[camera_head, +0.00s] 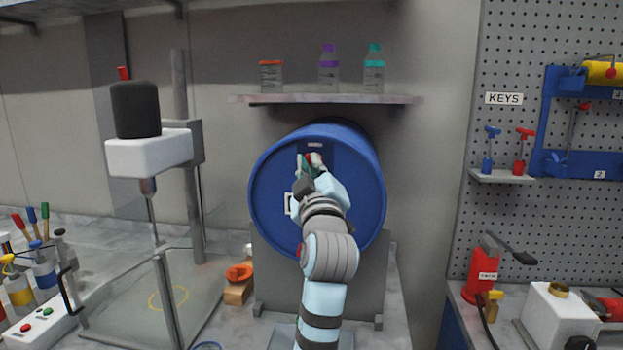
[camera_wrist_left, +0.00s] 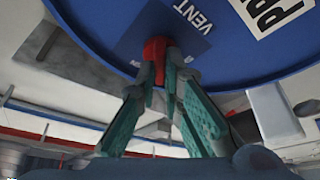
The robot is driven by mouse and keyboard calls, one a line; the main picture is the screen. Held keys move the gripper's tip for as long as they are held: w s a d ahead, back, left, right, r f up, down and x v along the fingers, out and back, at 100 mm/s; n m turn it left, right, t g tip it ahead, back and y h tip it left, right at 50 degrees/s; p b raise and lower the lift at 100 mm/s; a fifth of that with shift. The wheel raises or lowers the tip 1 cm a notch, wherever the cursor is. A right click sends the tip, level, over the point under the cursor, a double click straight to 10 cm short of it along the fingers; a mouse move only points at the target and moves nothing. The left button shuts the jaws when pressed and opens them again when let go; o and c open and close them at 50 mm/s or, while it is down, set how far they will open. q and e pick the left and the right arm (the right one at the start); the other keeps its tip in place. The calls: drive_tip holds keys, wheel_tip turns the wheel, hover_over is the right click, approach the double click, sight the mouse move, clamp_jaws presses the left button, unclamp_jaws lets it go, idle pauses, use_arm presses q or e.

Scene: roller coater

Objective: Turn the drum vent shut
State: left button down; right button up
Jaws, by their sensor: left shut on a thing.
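The blue drum (camera_head: 270,200) lies on its side on a grey stand, its round end facing me. The red vent handle (camera_wrist_left: 155,50) sits on a dark blue plate marked VENT (camera_wrist_left: 190,28) on the drum's face, and a bit of red shows at the gripper in the head view. My left gripper (camera_head: 311,163) is at the upper part of the drum's face. In the left wrist view its green fingers (camera_wrist_left: 160,75) are shut on the red vent handle from both sides. The fingers and wrist hide part of the handle. My right gripper is not in view.
A shelf (camera_head: 330,99) with several bottles hangs above the drum. A stirrer on a stand (camera_head: 150,152) is at left. An orange-topped item (camera_head: 239,273) sits left of the drum stand. A pegboard (camera_head: 520,70) and a red jack-like tool (camera_head: 484,273) are at right.

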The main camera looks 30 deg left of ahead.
use_arm(q)
drive_tip(key=n+g, duration=0.2)
drive_tip(key=n, duration=0.3)
drive_tip(key=n+g+p, duration=0.1)
drive_tip(key=n+g, duration=0.1)
drive_tip(key=n, duration=0.4)
drive_tip(key=shift+p, duration=0.3)
drive_tip(key=c, duration=1.7)
unclamp_jaws()
